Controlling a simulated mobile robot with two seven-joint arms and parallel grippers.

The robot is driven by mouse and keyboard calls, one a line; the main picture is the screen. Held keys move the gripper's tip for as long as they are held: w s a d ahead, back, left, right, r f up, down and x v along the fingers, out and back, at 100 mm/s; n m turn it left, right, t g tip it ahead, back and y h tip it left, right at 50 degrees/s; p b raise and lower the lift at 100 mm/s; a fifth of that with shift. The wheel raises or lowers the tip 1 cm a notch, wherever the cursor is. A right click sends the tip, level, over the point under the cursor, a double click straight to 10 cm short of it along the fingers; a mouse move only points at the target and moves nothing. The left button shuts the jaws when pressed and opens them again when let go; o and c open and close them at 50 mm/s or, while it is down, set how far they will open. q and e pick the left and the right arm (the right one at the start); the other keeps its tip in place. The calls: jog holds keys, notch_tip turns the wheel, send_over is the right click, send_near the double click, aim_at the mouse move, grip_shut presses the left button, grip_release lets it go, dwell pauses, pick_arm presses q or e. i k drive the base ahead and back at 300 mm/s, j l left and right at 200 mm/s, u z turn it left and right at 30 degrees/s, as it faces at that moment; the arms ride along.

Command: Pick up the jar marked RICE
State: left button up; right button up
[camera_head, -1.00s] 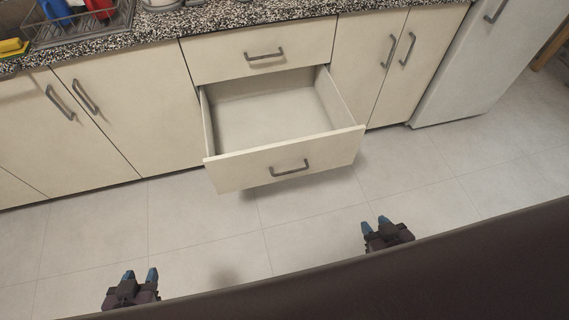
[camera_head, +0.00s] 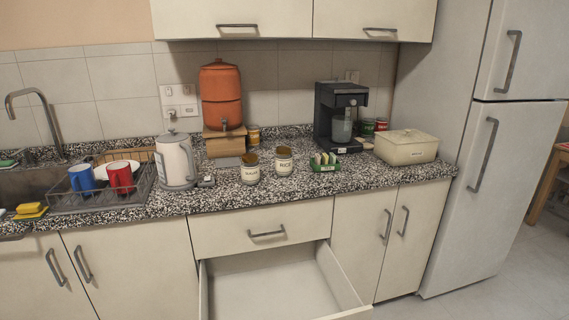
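The jar marked RICE (camera_head: 284,162) stands upright on the speckled counter, a pale jar with a brown lid. A similar jar (camera_head: 250,169) with a label that is hard to read stands just to its left, slightly nearer the counter edge. A green box of packets (camera_head: 324,163) stands to the right of the RICE jar. Neither of my grippers shows in the head view now.
An empty drawer (camera_head: 270,288) hangs open below the counter. A kettle (camera_head: 176,160), dish rack (camera_head: 100,198) with mugs and orange dispenser (camera_head: 221,96) stand left. A coffee machine (camera_head: 340,115) and cream bread box (camera_head: 406,147) stand right. Bare counter (camera_head: 290,196) lies before the jars.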

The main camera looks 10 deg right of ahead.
aim_at(283, 158)
jog(key=l+u, duration=0.1)
jog(key=u, duration=0.35)
jog(key=l+u, duration=0.1)
jog(key=u, duration=0.3)
jog(key=l+u, duration=0.1)
jog(key=u, duration=0.35)
jog(key=l+u, duration=0.35)
jog(key=k+l+u, duration=0.2)
jog(key=l+u, duration=0.15)
jog(key=k+l+u, duration=0.2)
jog(key=l, duration=0.2)
jog(key=k+l+u, duration=0.2)
jog(key=l, duration=0.15)
jog(key=k+l+u, duration=0.1)
jog(key=k+l, duration=0.45)
jog(key=l, duration=0.15)
